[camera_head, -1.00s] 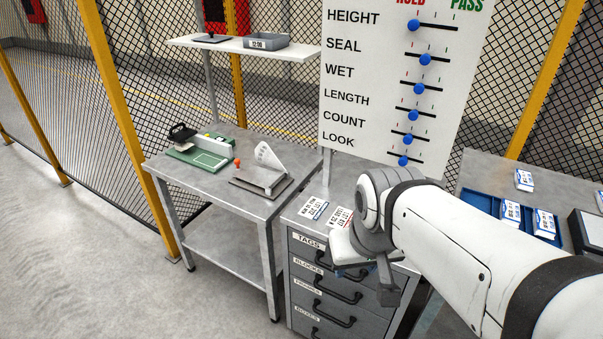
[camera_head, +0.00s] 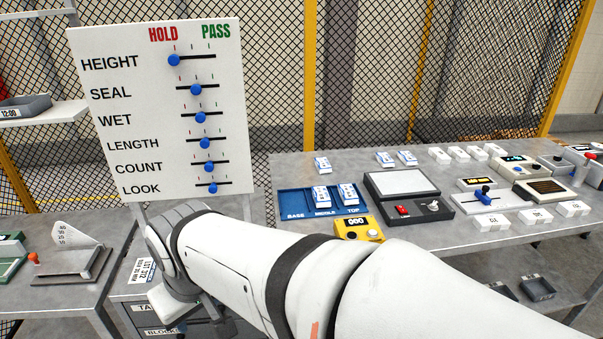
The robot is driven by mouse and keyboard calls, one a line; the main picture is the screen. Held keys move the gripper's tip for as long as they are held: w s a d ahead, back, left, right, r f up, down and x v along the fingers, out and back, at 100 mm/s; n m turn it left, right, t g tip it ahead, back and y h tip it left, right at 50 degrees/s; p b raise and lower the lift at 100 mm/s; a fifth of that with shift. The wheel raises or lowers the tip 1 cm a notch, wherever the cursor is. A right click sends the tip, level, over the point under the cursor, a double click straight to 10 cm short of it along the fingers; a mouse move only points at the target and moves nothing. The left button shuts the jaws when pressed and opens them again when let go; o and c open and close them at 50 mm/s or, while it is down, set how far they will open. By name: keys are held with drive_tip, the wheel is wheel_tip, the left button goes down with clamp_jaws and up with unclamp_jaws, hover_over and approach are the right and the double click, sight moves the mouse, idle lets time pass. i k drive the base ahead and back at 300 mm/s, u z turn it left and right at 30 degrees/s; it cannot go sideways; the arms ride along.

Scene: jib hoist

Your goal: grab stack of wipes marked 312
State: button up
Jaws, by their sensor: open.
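Small white packs with blue print, which look like stacks of wipes, are on the right-hand table. One pack (camera_head: 322,164) stands behind the blue tray, and two more, a left one (camera_head: 385,159) and a right one (camera_head: 407,158), stand farther right. Two packs, one (camera_head: 321,196) and another (camera_head: 348,194), sit in the blue tray (camera_head: 293,202). Their numbers are too small to read, so I cannot tell which is 312. My gripper (camera_head: 178,305) is open over the drawer cabinet at lower left, well away from the packs.
A card (camera_head: 144,270) reading LOT 312 lies on the cabinet. A yellow counter (camera_head: 358,229), a grey scale-like device (camera_head: 402,184) and several white blocks stand on the table (camera_head: 470,180). The sign board (camera_head: 160,110) rises behind my arm.

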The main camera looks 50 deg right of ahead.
sight(484, 224)
drive_tip(key=z, duration=0.35)
drive_tip(key=k, duration=0.95)
drive_tip(key=u, duration=1.4)
drive_tip(key=k, duration=0.15)
drive_tip(key=z, duration=3.4)
drive_tip(key=i, duration=1.55)
drive_tip(key=z, duration=0.4)
